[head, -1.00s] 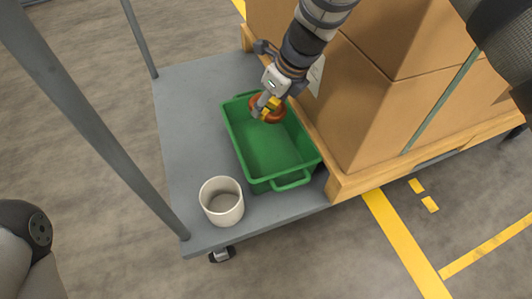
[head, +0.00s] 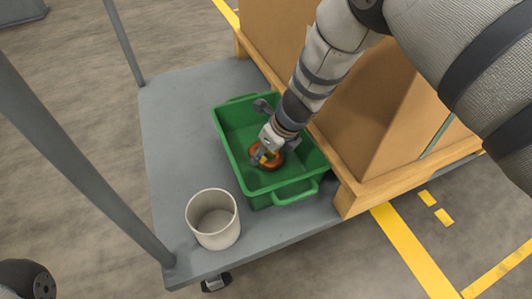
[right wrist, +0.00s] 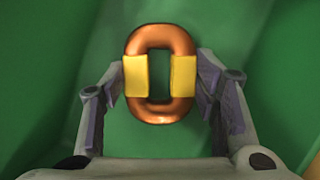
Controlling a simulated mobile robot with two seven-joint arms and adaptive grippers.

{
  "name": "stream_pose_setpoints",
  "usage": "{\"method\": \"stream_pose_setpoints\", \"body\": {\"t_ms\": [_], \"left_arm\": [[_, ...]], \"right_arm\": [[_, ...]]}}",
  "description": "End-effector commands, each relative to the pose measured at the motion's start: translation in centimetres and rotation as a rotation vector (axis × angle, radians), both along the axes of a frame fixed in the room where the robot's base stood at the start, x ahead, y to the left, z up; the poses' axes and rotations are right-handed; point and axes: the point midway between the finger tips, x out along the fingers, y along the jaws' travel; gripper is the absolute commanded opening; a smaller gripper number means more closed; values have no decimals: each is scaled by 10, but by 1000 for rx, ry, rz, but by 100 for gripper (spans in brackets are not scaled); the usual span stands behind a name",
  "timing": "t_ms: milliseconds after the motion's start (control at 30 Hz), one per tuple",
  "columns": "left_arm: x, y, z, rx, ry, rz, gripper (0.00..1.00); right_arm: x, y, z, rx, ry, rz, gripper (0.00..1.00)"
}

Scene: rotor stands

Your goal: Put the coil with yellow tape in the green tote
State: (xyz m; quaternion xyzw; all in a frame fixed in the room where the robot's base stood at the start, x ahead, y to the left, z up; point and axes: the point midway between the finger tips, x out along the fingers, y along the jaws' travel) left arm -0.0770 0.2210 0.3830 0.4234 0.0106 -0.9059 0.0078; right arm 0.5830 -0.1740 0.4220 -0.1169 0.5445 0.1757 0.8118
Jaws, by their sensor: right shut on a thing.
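The coil (head: 270,160) is a copper-orange ring with yellow tape on two sides. In the right wrist view the coil (right wrist: 160,43) lies between both fingers, which touch its yellow tape. My right gripper (head: 262,154) is shut on it and reaches down inside the green tote (head: 228,150). The tote is an open box with handles, standing on a grey cart. In the right wrist view green surfaces fill the background around the coil. I cannot tell whether the coil touches the tote's floor. My left gripper is not in view.
A white cylindrical cup (head: 213,219) stands on the grey cart (head: 175,130) in front of the tote. Cardboard boxes (head: 375,115) on a wooden pallet (head: 352,192) stand close on the right. A cart post (head: 85,165) rises at the left.

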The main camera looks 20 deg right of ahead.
Motion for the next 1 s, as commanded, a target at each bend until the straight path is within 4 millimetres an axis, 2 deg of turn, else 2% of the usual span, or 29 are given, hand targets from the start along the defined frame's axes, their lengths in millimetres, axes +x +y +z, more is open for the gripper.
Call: {"method": "stream_pose_setpoints", "body": {"t_ms": [367, 400, 467, 800, 867, 1000], "left_arm": [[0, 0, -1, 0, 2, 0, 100], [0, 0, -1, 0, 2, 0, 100], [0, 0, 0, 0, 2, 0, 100], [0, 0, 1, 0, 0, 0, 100], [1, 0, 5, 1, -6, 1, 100], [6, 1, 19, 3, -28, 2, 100]], "right_arm": [[1, 0, -4, 1, -3, 1, 14], [1, 0, -4, 0, -2, 1, 64], [1, 0, -3, 0, -2, 1, 75], [1, 0, 1, 0, -3, 1, 75], [-1, -2, 11, 0, -5, -1, 75], [-14, -7, 49, 2, -8, -1, 75]]}}
